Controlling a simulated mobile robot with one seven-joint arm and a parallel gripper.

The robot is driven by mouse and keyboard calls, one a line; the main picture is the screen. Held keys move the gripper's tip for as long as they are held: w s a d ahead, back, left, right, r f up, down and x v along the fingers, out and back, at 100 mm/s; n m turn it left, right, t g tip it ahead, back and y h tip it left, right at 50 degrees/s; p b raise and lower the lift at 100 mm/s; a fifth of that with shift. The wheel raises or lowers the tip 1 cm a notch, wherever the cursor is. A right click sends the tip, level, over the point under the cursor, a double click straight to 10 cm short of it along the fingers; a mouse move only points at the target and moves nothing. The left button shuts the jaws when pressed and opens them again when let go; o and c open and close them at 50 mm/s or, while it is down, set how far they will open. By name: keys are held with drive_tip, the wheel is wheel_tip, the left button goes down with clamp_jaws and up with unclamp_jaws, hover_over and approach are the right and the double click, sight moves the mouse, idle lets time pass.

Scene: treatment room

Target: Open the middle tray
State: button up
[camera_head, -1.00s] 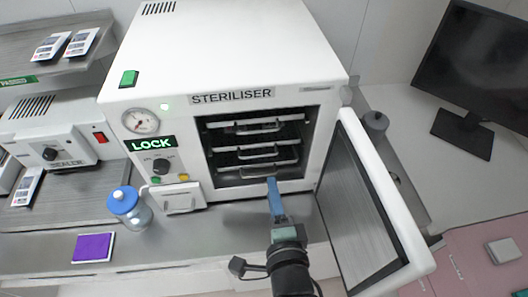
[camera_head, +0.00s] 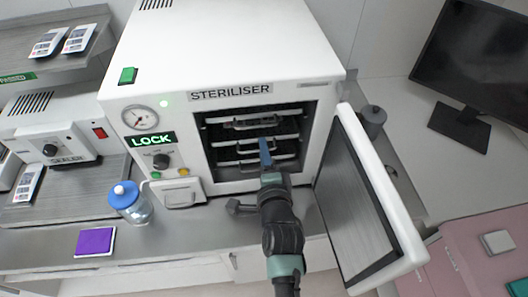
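The white steriliser (camera_head: 230,50) stands on the counter with its door (camera_head: 365,200) swung open to the right. Inside its dark chamber are three stacked trays with wire handles: a top tray (camera_head: 252,123), a middle tray (camera_head: 240,148) and a bottom tray (camera_head: 236,166). My gripper (camera_head: 265,148) reaches into the chamber mouth from the front, its blue fingers at about the height of the middle tray's handle. The fingers cover part of the middle and bottom handles. I cannot tell whether they are open or closed on a handle.
The open door stands close to the right of my arm. A blue-lidded jar (camera_head: 130,203) and a purple pad (camera_head: 94,241) are on the counter at left. A sealer (camera_head: 55,135) is further left. A monitor (camera_head: 475,70) stands at right. A grey canister (camera_head: 373,120) is behind the door.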

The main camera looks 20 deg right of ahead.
clamp_jaws()
idle(1.3)
